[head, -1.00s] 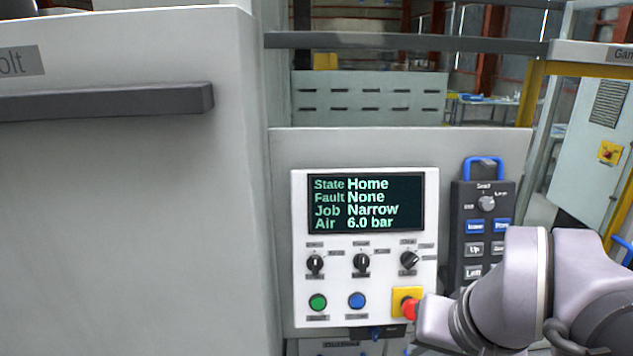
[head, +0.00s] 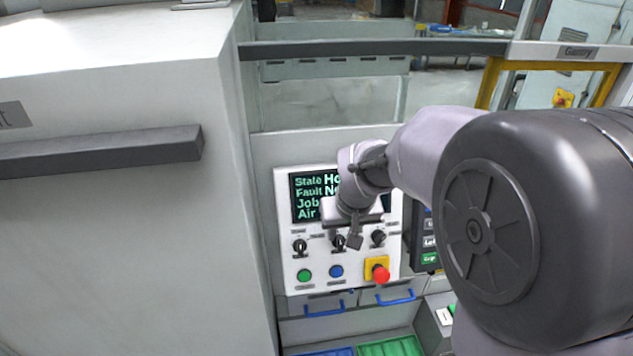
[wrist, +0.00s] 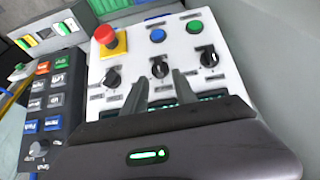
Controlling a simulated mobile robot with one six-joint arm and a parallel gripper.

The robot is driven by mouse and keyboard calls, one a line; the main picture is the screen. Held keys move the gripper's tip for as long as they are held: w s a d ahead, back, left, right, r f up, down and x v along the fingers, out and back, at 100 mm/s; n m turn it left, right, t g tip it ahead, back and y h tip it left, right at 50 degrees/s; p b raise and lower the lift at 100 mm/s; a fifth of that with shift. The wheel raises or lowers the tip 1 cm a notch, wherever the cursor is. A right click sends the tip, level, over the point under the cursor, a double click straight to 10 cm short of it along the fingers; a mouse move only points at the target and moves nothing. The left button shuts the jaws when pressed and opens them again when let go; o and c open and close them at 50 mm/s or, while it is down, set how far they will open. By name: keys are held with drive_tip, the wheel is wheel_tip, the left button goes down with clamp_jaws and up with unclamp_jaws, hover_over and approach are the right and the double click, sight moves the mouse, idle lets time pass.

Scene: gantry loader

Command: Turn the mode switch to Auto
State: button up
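A white control panel (head: 291,262) carries a row of three black rotary switches. They are the left switch (head: 300,246), the middle switch (head: 338,242) and the right switch (head: 377,238). Their labels are too small to read, so I cannot tell which is the mode switch. My gripper (head: 347,240) is in front of the panel at the middle switch, partly covering it. In the wrist view, the panel appears turned round; my gripper (wrist: 160,78) is open, its two fingers apart, with the middle switch (wrist: 160,67) just past the fingertips. I cannot tell whether they touch.
A red emergency stop button (head: 381,274) on a yellow plate sits below the right switch. Green (head: 304,275) and blue (head: 336,271) buttons are beside it. My arm partly hides the display (head: 312,196). A dark keypad pendant (wrist: 50,105) hangs beside the panel.

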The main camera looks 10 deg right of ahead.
sight(341, 240)
drive_tip(key=shift+x, duration=1.65)
drive_tip(key=shift+s, duration=0.2)
clamp_jaws()
